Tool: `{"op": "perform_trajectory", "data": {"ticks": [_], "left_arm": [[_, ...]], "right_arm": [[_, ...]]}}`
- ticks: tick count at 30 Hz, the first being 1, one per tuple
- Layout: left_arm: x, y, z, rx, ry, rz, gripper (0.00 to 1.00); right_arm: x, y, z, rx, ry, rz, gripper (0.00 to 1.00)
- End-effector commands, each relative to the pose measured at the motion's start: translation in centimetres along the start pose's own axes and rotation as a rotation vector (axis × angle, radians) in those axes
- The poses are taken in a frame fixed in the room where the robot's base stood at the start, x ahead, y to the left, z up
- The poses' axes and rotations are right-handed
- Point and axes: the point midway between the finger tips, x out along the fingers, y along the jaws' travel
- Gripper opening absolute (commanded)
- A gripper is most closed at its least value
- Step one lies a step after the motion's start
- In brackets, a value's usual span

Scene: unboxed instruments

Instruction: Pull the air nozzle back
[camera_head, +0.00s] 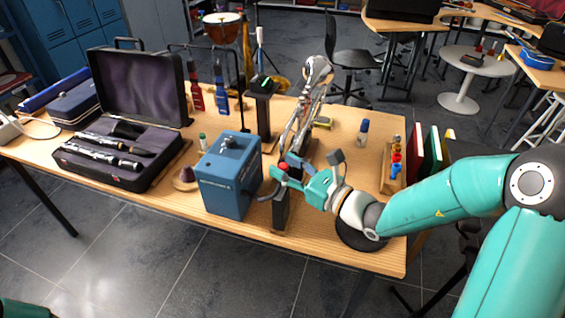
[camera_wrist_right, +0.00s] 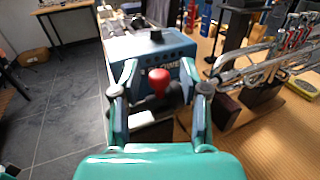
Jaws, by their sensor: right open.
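The blue blower box (camera_head: 229,175) stands near the table's front edge; it also shows in the right wrist view (camera_wrist_right: 150,48). A red rounded knob (camera_wrist_right: 158,82) on a dark part sits in front of the box, and it shows in the head view (camera_head: 283,167). The knob appears to belong to the air nozzle, whose body is mostly hidden. My right gripper (camera_head: 284,180) is open at the knob; in the wrist view its fingers (camera_wrist_right: 160,85) stand on either side of it. I cannot tell whether they touch it.
A silver trumpet (camera_wrist_right: 275,60) on a wooden stand is close to the right of my right gripper. An open black clarinet case (camera_head: 120,150) lies at the left. A dark stand (camera_head: 262,105) and small bottles (camera_head: 195,95) are behind the box.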

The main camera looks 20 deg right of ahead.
Motion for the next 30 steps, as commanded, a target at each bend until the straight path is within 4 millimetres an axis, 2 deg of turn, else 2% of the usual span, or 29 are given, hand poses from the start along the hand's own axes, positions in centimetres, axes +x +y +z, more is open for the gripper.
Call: {"op": "perform_trajectory", "data": {"ticks": [4, 13, 21, 30], "left_arm": [[-0.14, 0.05, 0.0, 0.0, 0.0, 0.0, 0.4], [-0.13, 0.05, 0.0, 0.0, 0.0, 0.0, 0.4], [-0.13, 0.05, -0.01, 0.0, 0.0, 0.0, 0.4], [-0.12, 0.04, -0.01, 0.0, 0.0, 0.0, 0.4]], "right_arm": [[0.97, 0.06, 0.01, 0.0, 0.001, 0.001, 0.44], [1.13, 0.03, -0.01, 0.0, 0.0, 0.0, 0.44], [1.11, 0.03, 0.0, 0.0, 0.0, 0.0, 0.0], [1.11, 0.02, 0.0, 0.0, 0.0, 0.0, 0.0]]}}
